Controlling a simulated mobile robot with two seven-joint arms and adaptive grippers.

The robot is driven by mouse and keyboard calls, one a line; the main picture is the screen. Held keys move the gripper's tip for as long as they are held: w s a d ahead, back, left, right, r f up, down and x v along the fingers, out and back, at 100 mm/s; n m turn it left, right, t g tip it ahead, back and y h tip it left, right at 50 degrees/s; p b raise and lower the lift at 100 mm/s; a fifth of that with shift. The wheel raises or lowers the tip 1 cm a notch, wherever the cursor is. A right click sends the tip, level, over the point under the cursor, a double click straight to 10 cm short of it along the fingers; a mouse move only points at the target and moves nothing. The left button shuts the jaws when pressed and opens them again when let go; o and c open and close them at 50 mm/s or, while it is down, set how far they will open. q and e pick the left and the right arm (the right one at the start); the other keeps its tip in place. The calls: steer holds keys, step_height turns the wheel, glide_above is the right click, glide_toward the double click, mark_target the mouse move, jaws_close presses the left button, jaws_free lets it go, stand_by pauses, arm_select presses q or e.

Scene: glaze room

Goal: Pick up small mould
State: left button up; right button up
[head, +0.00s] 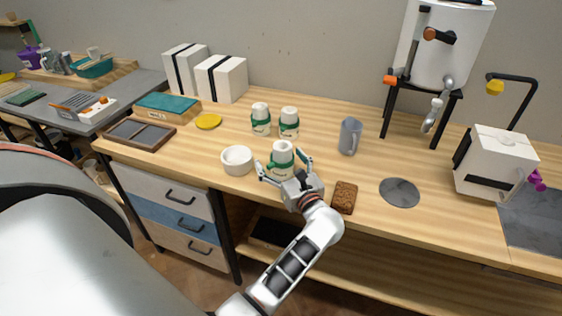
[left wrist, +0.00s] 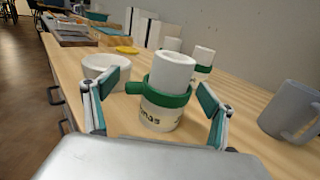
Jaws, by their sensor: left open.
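A white mould with a green band and a side knob (head: 281,159) stands upright near the bench's front edge. Two similar green-banded moulds, one on the left (head: 261,119) and one on the right (head: 289,122), stand behind it. My left gripper (head: 283,164) is open, with a finger on either side of the nearest mould. In the left wrist view the nearest mould (left wrist: 163,109) stands between the spread fingers, with gaps showing and dark lettering on its lower part. My right gripper is not in view.
A white bowl (head: 237,160) stands just left of the gripper, and a brown sponge-like block (head: 343,197) lies to its right. A grey mug (head: 350,136) and a dark disc (head: 400,192) are further right. White boxes (head: 221,78) stand at the back left.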

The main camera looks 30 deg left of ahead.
arm_select(q)
steer(key=shift+w+a, duration=0.3)
steer(key=shift+a, duration=0.15)
steer(key=shift+s+d, duration=0.1)
steer(key=shift+r, duration=0.1)
steer(key=c, duration=1.3)
